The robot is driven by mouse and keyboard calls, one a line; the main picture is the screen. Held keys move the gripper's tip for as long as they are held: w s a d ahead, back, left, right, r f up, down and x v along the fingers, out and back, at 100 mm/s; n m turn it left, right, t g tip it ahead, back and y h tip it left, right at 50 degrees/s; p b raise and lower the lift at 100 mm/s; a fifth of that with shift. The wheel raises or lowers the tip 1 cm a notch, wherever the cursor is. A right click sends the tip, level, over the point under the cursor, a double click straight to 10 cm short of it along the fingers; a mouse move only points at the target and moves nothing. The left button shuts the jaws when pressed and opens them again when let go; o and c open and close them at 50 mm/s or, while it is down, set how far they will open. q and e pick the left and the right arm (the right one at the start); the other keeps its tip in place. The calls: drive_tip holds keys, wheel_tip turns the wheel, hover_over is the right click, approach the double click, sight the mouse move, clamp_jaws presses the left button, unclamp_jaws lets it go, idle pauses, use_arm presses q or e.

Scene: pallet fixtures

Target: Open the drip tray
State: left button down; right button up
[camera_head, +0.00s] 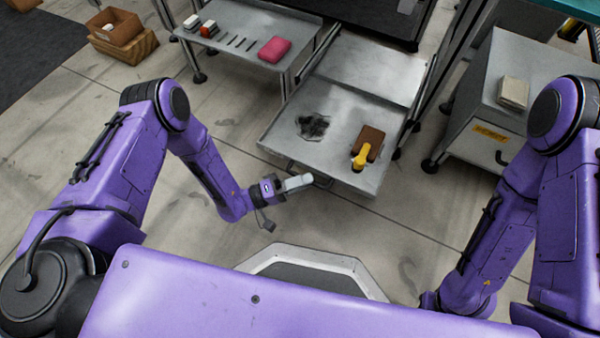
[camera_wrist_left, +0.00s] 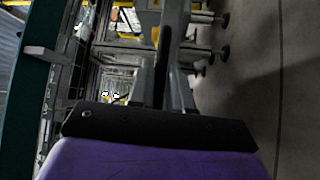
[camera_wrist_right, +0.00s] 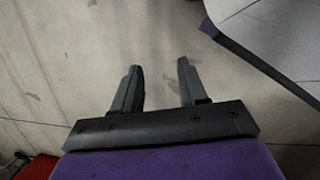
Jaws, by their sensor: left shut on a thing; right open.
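The drip tray (camera_head: 345,108) is a shallow grey metal tray, standing out from under the machine toward me. A dark stain (camera_head: 313,126) lies on its floor. A dark handle (camera_head: 322,182) runs along its front edge. My left gripper (camera_head: 300,183) is at that handle, near its middle, and is shut on it. In the left wrist view the left fingers (camera_wrist_left: 166,85) close around a dark bar; little of the tray can be made out there. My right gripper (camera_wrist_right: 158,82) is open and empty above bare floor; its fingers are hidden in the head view.
A brown block with a yellow tool (camera_head: 361,157) lies in the tray's right part. A side table (camera_head: 230,20) with a pink cloth (camera_head: 274,49) stands left of it. A grey cabinet (camera_head: 485,140) stands to the right. Floor in front of the tray is clear.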

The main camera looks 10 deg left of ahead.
use_arm(q)
drive_tip(key=shift+s, duration=0.1)
drive_tip(key=c, duration=1.1)
unclamp_jaws()
drive_tip(key=p+v, duration=0.2)
drive_tip(key=v, duration=0.8)
drive_tip(key=shift+s+a+f+p, duration=0.1)
drive_tip(key=shift+a+p, duration=0.2)
drive_tip(key=shift+p, duration=0.05)
use_arm(e)
drive_tip(key=w+m+t, duration=0.1)
drive_tip(key=w+r+m+t, duration=0.1)
drive_tip(key=w, duration=0.1)
drive_tip(key=shift+w+a+t+h, duration=0.2)
drive_tip(key=shift+t+h, duration=0.1)
drive_tip(key=shift+h, duration=0.1)
